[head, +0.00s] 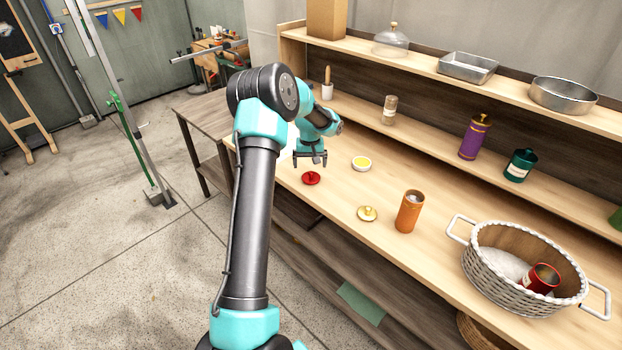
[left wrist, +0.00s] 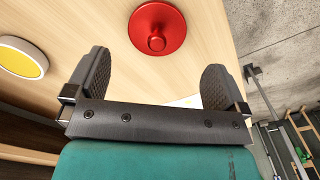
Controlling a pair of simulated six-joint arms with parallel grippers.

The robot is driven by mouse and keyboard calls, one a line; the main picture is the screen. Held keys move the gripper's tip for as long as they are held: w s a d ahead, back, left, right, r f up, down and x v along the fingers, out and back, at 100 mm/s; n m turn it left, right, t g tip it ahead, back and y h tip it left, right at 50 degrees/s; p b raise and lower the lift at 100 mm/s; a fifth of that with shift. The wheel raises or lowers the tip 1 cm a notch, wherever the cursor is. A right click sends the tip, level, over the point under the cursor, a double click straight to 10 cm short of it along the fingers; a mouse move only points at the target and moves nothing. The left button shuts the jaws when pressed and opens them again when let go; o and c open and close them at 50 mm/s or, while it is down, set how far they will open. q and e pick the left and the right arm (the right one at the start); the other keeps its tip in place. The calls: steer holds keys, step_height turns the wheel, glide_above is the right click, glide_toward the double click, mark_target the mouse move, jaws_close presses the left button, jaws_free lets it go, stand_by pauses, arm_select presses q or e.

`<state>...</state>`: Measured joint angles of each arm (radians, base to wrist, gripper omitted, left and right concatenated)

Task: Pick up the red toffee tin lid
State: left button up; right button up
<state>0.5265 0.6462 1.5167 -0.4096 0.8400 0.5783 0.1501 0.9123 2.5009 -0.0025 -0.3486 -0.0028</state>
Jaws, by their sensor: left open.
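The red toffee tin lid (head: 311,178) lies flat on the wooden table near its front edge, with a round knob on top. In the left wrist view the red lid (left wrist: 157,30) is just beyond the fingers, roughly centred between them, with its knob facing the camera. My left gripper (head: 310,160) is open and empty, above the table and a little behind the lid. Its two dark fingers (left wrist: 158,82) are spread apart in the left wrist view and do not touch the lid. A red tin (head: 541,278) lies tilted in the white basket.
A yellow-and-white round piece (head: 362,163) lies right of the gripper. A gold lid (head: 367,213) and an orange canister (head: 409,211) stand further right, before the white wicker basket (head: 484,288). Purple (head: 474,139) and green (head: 520,165) canisters stand on the shelf behind.

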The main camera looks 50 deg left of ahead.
mark_target(311, 172)
arm_select(q)
steer(key=shift+f, duration=0.3)
steer(key=shift+w+d+f, duration=0.1)
steer(key=shift+d+f, duration=0.05)
steer(key=shift+f, duration=2.3)
steer(key=shift+c, duration=0.5)
steer(key=c, duration=0.8)
steer(key=shift+r, duration=0.1)
steer(key=shift+r, duration=1.45)
steer(key=shift+d+r, duration=0.2)
steer(key=shift+r, duration=0.1)
steer(key=s+d, duration=0.3)
steer(key=d, duration=0.1)
steer(key=s+d+r, duration=0.1)
steer(key=s+d, duration=0.2)
steer(key=s, duration=0.1)
steer(key=s+d, duration=0.3)
steer(key=d, duration=0.1)
steer(key=shift+s+d+r, duration=0.15)
steer(key=shift+s+d, duration=0.15)
steer(key=shift+d, duration=0.05)
